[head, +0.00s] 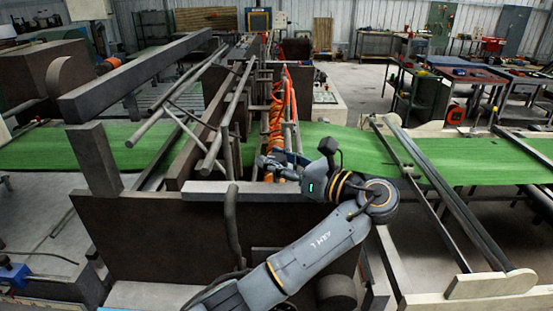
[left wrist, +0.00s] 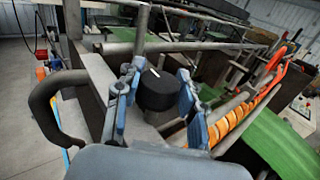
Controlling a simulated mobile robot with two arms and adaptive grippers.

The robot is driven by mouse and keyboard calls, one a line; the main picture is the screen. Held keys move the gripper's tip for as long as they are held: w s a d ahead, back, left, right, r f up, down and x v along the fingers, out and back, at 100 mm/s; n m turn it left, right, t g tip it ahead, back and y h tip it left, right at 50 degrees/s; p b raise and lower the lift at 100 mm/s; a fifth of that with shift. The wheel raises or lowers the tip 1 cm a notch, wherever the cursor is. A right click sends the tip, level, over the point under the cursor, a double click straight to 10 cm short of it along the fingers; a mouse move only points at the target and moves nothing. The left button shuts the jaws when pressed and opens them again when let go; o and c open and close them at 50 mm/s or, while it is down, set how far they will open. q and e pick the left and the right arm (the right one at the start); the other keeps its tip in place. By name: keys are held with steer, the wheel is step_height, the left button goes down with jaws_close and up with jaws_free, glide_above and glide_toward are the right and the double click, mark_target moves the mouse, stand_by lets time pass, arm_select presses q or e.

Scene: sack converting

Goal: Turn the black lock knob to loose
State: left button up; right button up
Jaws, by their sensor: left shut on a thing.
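The black lock knob (left wrist: 158,90) is a short round cylinder with a white line on its top, in the middle of the left wrist view. My left gripper (left wrist: 160,74) has one blue-grey finger on each side of the knob and is shut on it. In the head view my left gripper (head: 276,163) is small, at the machine frame beside the orange coils. The knob cannot be made out there. My right gripper is in neither view.
A dark bent handle (left wrist: 45,100) stands left of the knob, and metal rails (left wrist: 180,46) run behind it. Orange coils (left wrist: 237,115) lie along a rail to the right. A green belt (head: 470,160) crosses the machine. Workbenches (head: 480,75) stand at the back right.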

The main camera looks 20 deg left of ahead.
mark_target(275, 156)
arm_select(q)
steer(key=shift+n+g+y, duration=0.4)
steer(key=shift+n+g, duration=0.6)
steer(key=shift+g, duration=0.5)
steer(key=o, duration=1.2)
steer(key=shift+a, duration=0.1)
step_height(275, 156, up, 10)
steer(key=shift+r, duration=0.1)
